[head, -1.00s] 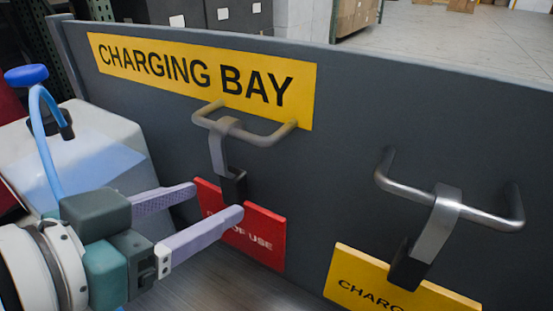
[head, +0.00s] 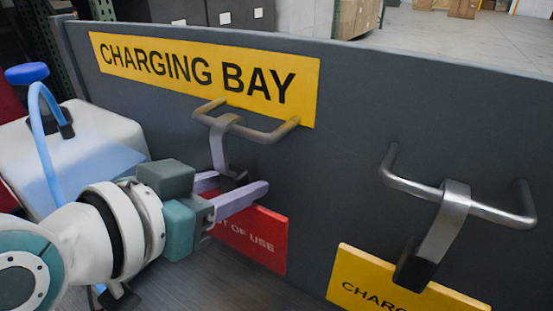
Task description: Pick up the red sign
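The red sign (head: 262,242) hangs by a grey hook with a black block (head: 231,182) from the left metal handle (head: 246,127) on the dark panel. Its lettering is partly covered; "OF USE" shows. My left gripper (head: 243,184) points at the hook's lower end. Its two lilac fingers are apart, with the black block between them in the picture. The near finger passes in front of the block's lower part and the sign's upper edge. Whether the fingers touch the block is not clear. My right gripper is out of view.
A yellow sign (head: 400,287) hangs from the right handle (head: 475,208). A yellow "CHARGING BAY" label (head: 205,76) is on the dark panel (head: 440,110). A white container with a blue hose (head: 45,125) stands at left, close to my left arm.

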